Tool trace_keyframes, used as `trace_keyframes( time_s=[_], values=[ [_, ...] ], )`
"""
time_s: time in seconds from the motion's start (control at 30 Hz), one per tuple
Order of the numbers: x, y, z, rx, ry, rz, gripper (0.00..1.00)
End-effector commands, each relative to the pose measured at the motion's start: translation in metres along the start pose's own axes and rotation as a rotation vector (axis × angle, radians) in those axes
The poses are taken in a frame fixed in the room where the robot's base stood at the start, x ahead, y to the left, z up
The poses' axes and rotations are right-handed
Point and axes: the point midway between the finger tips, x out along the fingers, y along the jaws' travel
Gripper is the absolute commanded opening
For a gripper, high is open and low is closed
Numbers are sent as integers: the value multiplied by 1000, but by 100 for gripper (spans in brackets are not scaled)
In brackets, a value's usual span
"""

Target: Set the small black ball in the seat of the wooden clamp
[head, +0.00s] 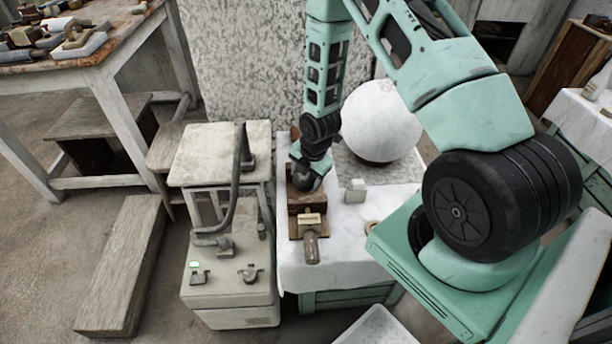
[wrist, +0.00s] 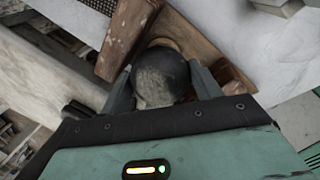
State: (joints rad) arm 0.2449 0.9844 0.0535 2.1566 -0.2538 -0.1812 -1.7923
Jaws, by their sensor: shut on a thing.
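My gripper (head: 306,164) points down over the wooden clamp (head: 308,221) on the white-covered table. It is shut on the small black ball (head: 303,180). In the wrist view the dark, scuffed ball (wrist: 160,78) sits between the two grey fingers of my gripper (wrist: 162,72), one on each side. The brown clamp wood (wrist: 198,38) shows beyond and beside the ball in that view. The ball is at the clamp's far end in the head view. The ball hides the seat, and I cannot tell whether it touches the wood.
A large white plaster sphere (head: 381,122) stands behind, right of my gripper. A small pale block (head: 355,191) is just right of the clamp. A grey cabinet (head: 228,285) with a curved pipe (head: 236,195) stands close on the left. Bare white cloth (head: 350,240) lies right of the clamp.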

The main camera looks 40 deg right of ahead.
Motion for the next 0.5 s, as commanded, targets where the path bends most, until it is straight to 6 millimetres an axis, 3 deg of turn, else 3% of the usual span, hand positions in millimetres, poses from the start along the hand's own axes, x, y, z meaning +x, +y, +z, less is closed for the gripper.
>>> trace_keyframes(
  time_s=[0.5],
  values=[
    [4,0,0,0,-1,1,23]
  ],
)
